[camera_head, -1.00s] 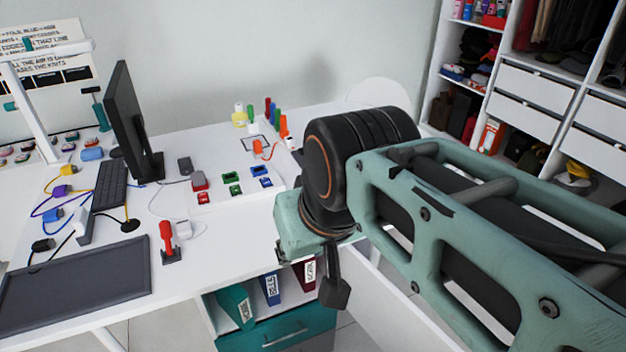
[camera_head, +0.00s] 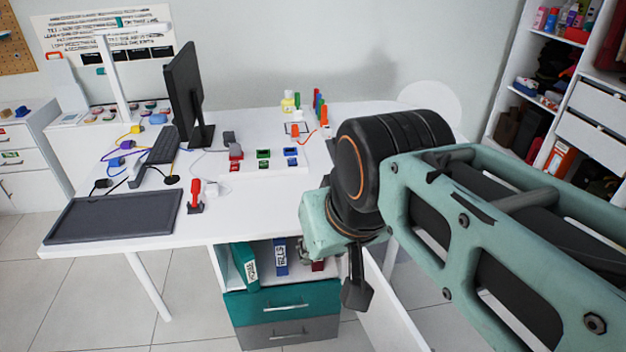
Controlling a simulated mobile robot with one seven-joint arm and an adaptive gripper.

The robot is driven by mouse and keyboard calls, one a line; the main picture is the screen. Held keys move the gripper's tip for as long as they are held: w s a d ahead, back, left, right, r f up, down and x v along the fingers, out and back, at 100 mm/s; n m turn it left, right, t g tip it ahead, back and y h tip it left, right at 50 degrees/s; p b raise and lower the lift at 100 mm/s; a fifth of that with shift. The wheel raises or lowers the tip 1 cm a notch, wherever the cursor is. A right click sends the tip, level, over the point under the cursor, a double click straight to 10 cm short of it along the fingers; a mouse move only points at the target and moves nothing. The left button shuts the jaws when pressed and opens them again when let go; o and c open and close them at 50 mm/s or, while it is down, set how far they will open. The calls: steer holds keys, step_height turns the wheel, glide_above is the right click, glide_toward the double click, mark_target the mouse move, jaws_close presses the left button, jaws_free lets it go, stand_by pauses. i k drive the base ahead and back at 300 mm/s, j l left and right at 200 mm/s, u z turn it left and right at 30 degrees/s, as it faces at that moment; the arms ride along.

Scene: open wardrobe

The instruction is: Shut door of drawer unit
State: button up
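The drawer unit (camera_head: 281,305) stands under the right part of the white desk. It has an open upper compartment with a teal binder (camera_head: 245,265), a blue binder (camera_head: 280,256) and a partly hidden dark red binder (camera_head: 318,265). Below are a teal drawer and a grey drawer, both closed. A white panel (camera_head: 393,310), apparently its door, stands swung open at the unit's right side, partly hidden by my arm. A dark finger-like part of my gripper (camera_head: 357,290) hangs just left of this panel. The rest of the gripper is hidden, and contact with the panel cannot be told.
The desk (camera_head: 235,205) above carries a monitor (camera_head: 183,95), a keyboard, a dark mat (camera_head: 115,216) and small coloured items. A desk leg (camera_head: 148,286) stands left of the unit. Tiled floor is clear at the front left. Wardrobe shelves (camera_head: 535,95) stand at the right.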

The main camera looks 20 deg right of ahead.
mark_target(389, 327)
steer(key=k+l+u, duration=0.35)
steer(key=l, duration=0.2)
steer(key=l+u, duration=0.2)
steer(key=l, duration=0.15)
steer(key=k+l+u, duration=0.15)
steer(key=l, duration=0.15)
steer(key=l+u, duration=0.45)
steer(key=l, duration=0.3)
steer(key=k+l, duration=0.1)
steer(key=l, duration=0.45)
steer(key=k+j, duration=0.1)
steer(key=k+j+z, duration=0.1)
steer(key=j, duration=0.2)
steer(key=k+j+z, duration=0.1)
steer(key=k+j, duration=0.15)
steer(key=j+z, duration=0.3)
steer(key=l+u, duration=0.25)
